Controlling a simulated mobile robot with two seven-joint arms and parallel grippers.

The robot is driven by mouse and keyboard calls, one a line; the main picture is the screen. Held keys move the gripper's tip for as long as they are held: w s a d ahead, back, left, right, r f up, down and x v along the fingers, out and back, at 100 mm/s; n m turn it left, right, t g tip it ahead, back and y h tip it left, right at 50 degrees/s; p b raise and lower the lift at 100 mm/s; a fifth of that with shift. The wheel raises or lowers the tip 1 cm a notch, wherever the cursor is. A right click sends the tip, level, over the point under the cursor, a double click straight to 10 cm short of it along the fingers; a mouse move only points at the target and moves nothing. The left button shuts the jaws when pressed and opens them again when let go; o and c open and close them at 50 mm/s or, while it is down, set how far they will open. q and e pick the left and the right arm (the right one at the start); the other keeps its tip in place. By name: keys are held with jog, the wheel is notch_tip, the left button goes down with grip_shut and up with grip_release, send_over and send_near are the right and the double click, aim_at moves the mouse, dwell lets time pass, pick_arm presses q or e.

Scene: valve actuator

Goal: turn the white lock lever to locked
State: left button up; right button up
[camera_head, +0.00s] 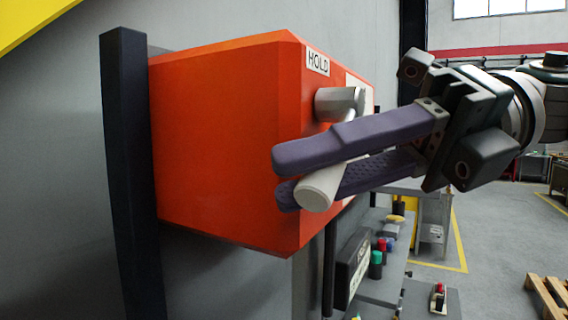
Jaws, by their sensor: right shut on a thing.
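The white lock lever (319,187) is on the front face of an orange box (225,140). Its pale grey round hub (337,103) sits just below a HOLD label (318,62). The lever slopes down and a little left from the hub, its rounded end lowest. My right gripper (285,176) comes in from the right and is shut on the lever, one purple finger above and one below it. The fingers hide the lever's middle. A pale plate (359,89) behind the hub is mostly hidden. My left gripper is not in view.
A dark upright post (128,170) stands at the box's left side against a grey wall. Below right, a bench (384,287) holds small coloured items. A wooden pallet (549,298) lies on the floor at the far right.

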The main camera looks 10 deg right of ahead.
grip_shut()
dwell(0.7)
jog(key=b, duration=0.1)
jog(key=f+b, duration=0.1)
jog(key=shift+w+d+n+t+h+b, duration=0.2)
jog(key=shift+w+n+t+h+b, duration=0.05)
jog(key=shift+n+t+h+b, duration=0.1)
jog(key=shift+r, duration=0.15)
jog(key=o, duration=0.7)
grip_release()
jog(key=shift+o, duration=0.2)
